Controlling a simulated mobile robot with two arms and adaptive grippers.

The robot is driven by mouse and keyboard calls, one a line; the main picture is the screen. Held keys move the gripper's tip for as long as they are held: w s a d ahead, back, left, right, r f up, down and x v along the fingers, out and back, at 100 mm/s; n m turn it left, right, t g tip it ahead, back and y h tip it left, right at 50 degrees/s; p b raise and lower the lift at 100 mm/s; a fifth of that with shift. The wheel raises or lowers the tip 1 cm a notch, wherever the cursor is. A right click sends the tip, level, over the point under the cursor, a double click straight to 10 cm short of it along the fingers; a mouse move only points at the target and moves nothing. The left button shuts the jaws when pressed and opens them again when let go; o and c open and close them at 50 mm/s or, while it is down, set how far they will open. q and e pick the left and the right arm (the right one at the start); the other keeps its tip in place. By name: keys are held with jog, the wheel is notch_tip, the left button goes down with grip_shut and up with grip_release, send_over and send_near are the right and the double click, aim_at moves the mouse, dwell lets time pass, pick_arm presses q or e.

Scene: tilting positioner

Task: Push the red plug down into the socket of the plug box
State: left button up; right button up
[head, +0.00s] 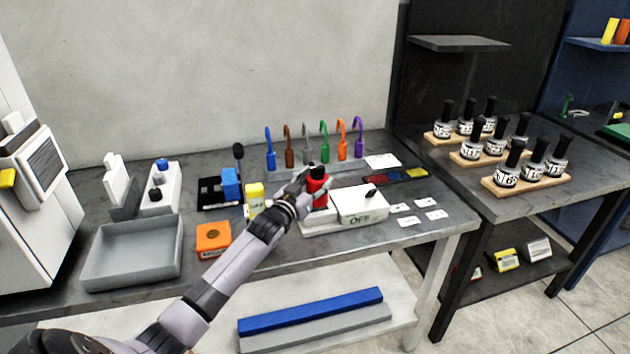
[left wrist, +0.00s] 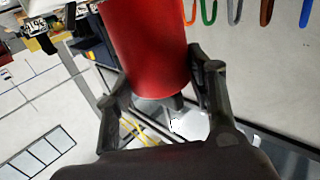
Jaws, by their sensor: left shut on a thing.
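The red plug (head: 318,185) is a red cylinder with a dark top, held upright or nearly so over the left part of the plug box. My left gripper (head: 306,184) is shut on it. In the left wrist view the red plug (left wrist: 147,45) fills the upper middle, between the two dark fingers of my left gripper (left wrist: 163,92). The plug box (head: 362,206) is white, with a raised right part marked OFF and a small black lever on top. The socket is hidden behind the plug and my gripper, so I cannot tell whether the plug's lower end touches it. My right gripper is not in view.
An orange block (head: 213,239), a yellow block (head: 254,194) and a grey tray (head: 132,254) are on the left. White cards (head: 403,221) lie right of the box. The bench front edge is close.

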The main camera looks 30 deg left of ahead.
pick_arm(q)
jog(key=shift+f+b, duration=0.3)
jog(key=shift+f, duration=0.25)
jog(key=o, duration=1.5)
jog(key=shift+o, duration=0.3)
jog(key=shift+s, duration=0.15)
jog(key=s, duration=1.1)
jog(key=shift+s+d, duration=0.35)
jog(key=shift+d, duration=0.1)
